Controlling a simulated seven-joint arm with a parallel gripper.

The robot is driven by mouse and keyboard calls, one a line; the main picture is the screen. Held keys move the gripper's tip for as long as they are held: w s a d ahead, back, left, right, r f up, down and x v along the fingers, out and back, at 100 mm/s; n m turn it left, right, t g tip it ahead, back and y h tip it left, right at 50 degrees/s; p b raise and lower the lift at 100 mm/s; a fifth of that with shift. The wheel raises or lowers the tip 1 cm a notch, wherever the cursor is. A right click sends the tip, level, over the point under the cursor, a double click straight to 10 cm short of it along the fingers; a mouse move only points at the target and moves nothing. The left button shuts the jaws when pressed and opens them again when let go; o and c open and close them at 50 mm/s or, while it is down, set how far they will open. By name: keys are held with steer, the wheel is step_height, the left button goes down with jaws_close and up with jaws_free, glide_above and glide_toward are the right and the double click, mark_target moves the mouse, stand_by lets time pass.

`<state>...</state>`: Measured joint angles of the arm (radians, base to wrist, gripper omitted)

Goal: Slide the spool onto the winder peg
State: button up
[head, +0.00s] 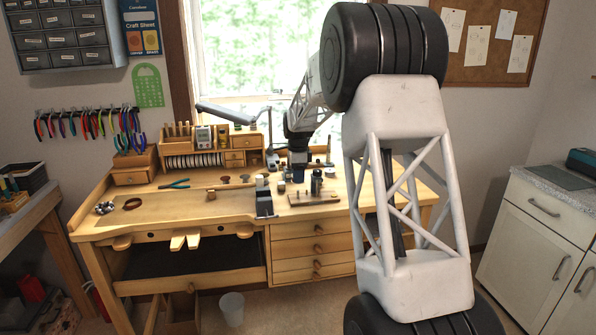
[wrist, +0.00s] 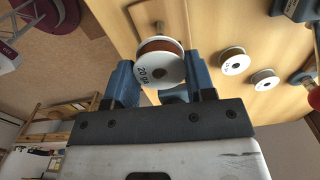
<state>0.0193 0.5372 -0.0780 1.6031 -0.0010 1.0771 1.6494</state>
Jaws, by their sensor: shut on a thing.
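The spool (wrist: 160,62) has white flanges, copper-coloured wire and a "20 ga" label. In the wrist view it sits between the blue fingers of my gripper (wrist: 155,75), which is shut on it. In the head view my gripper (head: 297,172) is low over the bench, left of a wooden board with dark upright parts (head: 316,184). The held spool is too small to make out there.
Two other white spools (wrist: 234,62) (wrist: 265,79) stand on the bench to the right in the wrist view. A black stand (head: 264,203) is at the bench's front edge. A wooden organizer (head: 205,150) is behind. The bench's left part (head: 170,207) is mostly clear.

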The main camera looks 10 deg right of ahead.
steer(key=shift+f, duration=1.3)
steer(key=shift+f, duration=2.1)
stand_by(0.6)
steer(key=o, duration=1)
steer(key=shift+r, duration=0.15)
steer(key=shift+r, duration=3.8)
